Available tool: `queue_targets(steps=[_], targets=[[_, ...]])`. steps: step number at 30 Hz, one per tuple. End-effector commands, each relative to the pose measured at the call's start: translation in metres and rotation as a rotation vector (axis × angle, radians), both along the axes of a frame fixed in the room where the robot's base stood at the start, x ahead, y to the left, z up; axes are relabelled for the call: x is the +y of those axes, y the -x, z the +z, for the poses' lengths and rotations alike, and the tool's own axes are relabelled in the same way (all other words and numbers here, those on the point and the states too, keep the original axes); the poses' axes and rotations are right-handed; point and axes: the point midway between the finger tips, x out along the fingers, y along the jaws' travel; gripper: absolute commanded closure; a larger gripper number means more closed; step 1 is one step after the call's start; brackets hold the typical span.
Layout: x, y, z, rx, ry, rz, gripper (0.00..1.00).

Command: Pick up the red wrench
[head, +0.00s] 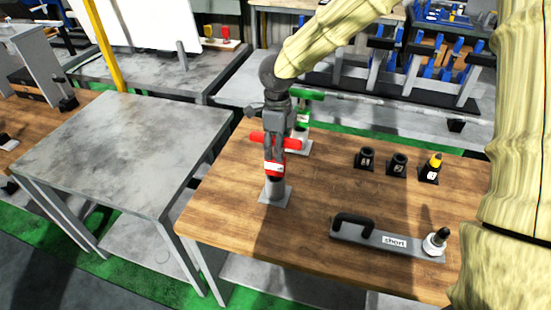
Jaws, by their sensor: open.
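The red wrench (292,144) stands upright on a grey base plate on the wooden table, with a red crossbar and a red body with a white label below it. My gripper (275,151) points down from above and overlaps the middle of the crossbar. Its fingers are open and appear to be around or just in front of the wrench; I cannot tell whether they touch it. They hide the middle of the crossbar and the upper stem.
A similar green wrench (303,117) stands just behind. Several black holders, one with a yellow-topped piece (435,161), stand to the right. A grey bar marked "short" (375,239) lies in front. The grey metal table (125,145) at left is clear.

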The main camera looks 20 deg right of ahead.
Motion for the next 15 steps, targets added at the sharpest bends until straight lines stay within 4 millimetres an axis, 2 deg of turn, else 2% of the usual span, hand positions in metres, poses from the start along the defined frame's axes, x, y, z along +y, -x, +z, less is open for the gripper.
queue_targets(steps=[9,15], targets=[[0.001,0.0,-0.028,0.001,0.001,0.0,0.5],[0.0,-0.001,-0.031,-0.001,-0.001,0.0,0.5]])
